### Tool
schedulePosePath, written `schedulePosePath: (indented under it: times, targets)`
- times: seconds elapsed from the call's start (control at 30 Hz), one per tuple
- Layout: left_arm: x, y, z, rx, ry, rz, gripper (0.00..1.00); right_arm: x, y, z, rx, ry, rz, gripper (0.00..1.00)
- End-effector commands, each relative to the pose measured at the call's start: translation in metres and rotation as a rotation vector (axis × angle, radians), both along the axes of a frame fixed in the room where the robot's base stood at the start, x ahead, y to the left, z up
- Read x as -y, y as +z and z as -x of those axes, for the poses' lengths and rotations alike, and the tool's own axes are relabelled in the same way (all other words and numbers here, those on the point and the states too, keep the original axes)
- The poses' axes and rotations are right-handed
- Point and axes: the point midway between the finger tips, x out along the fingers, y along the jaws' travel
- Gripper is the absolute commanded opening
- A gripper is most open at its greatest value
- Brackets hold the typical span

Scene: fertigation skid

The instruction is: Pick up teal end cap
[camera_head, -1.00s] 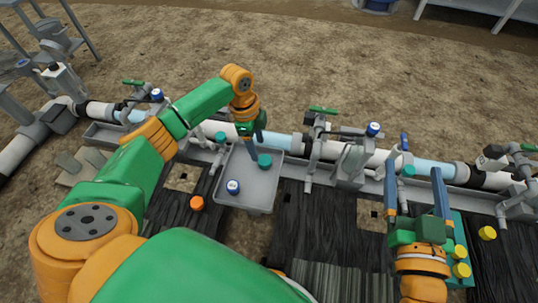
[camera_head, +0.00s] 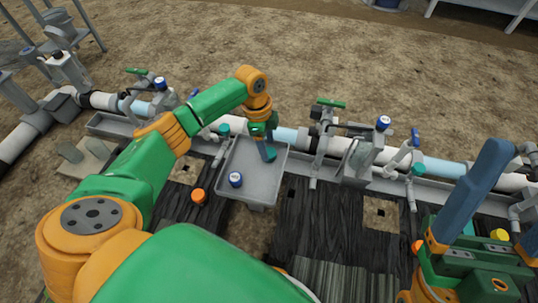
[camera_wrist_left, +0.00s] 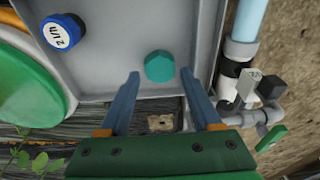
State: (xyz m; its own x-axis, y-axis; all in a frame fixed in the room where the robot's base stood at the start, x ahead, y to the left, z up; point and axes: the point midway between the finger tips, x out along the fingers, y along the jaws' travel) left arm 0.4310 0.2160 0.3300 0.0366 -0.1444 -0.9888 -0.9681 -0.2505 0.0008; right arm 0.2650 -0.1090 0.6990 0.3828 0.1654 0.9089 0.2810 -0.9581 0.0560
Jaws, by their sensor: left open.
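A teal end cap (camera_head: 272,149) lies in the grey tray (camera_head: 245,197), toward its right side, partly hidden by a finger in the head view. In the left wrist view the teal cap (camera_wrist_left: 160,67) sits on the tray floor, centred ahead of the fingertips with a gap on each side. My left gripper (camera_head: 266,152) is open over the tray, and its two blue fingers (camera_wrist_left: 160,76) hold nothing. My right gripper (camera_head: 508,215) is at the right edge, its blue fingers apart, with nothing seen between them.
A blue-topped cap (camera_head: 236,179) shares the tray. An orange cap (camera_head: 198,196) lies on the dark boards to the left. Behind the tray runs a pipe line with green-handled valves (camera_head: 331,103). A yellow cap (camera_head: 500,235) is near my right gripper.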

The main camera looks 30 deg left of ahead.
Motion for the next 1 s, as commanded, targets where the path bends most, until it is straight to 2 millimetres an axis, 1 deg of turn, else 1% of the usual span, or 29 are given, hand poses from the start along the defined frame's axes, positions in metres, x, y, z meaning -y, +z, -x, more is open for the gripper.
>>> schedulePosePath:
  times: [0.03, 0.1, 0.2, 0.4, 0.43, 0.47, 0.5, 0.57, 0.6, 0.67, 0.87, 0.97, 1.0]
  targets:
    - [0.001, -0.010, 0.000, -0.001, 0.000, 0.000, 0.65, 0.001, -0.004, 0.004, 0.034, 0.003, -0.009, 0.86]
    - [0.002, -0.019, -0.001, 0.000, 0.001, 0.000, 0.65, 0.002, -0.005, 0.008, 0.069, 0.006, -0.021, 0.86]
    - [0.003, -0.023, -0.001, 0.000, 0.000, 0.000, 0.65, 0.004, -0.003, 0.010, 0.092, 0.009, -0.029, 0.86]
    - [0.003, -0.022, -0.001, 0.000, 0.000, 0.000, 0.65, 0.004, -0.001, 0.010, 0.095, 0.009, -0.031, 0.86]
    - [0.003, -0.022, -0.001, 0.000, 0.000, 0.000, 0.62, 0.004, -0.001, 0.010, 0.095, 0.009, -0.031, 0.86]
    - [0.003, -0.022, -0.001, 0.001, 0.000, 0.000, 0.54, 0.004, -0.001, 0.010, 0.095, 0.009, -0.031, 0.86]
    - [0.003, -0.022, -0.001, 0.001, 0.000, 0.000, 0.43, 0.004, -0.002, 0.010, 0.094, 0.009, -0.030, 0.86]
    - [0.003, -0.022, -0.001, 0.001, 0.000, 0.000, 0.27, 0.004, -0.002, 0.010, 0.094, 0.009, -0.030, 0.86]
    - [0.003, -0.022, -0.001, 0.001, 0.000, 0.000, 0.16, 0.004, -0.002, 0.010, 0.094, 0.009, -0.030, 0.86]
    - [0.003, -0.022, -0.001, 0.001, 0.000, 0.000, 0.00, 0.004, -0.002, 0.010, 0.094, 0.009, -0.030, 0.86]
    - [0.003, -0.022, -0.001, 0.001, 0.000, 0.000, 0.00, 0.004, -0.002, 0.010, 0.093, 0.009, -0.030, 0.86]
    - [0.003, -0.016, -0.001, 0.001, 0.000, 0.000, 0.00, 0.003, 0.002, 0.009, 0.081, 0.007, -0.025, 0.86]
    - [0.003, -0.010, -0.001, 0.001, 0.000, 0.001, 0.00, 0.003, 0.004, 0.008, 0.068, 0.006, -0.020, 0.86]
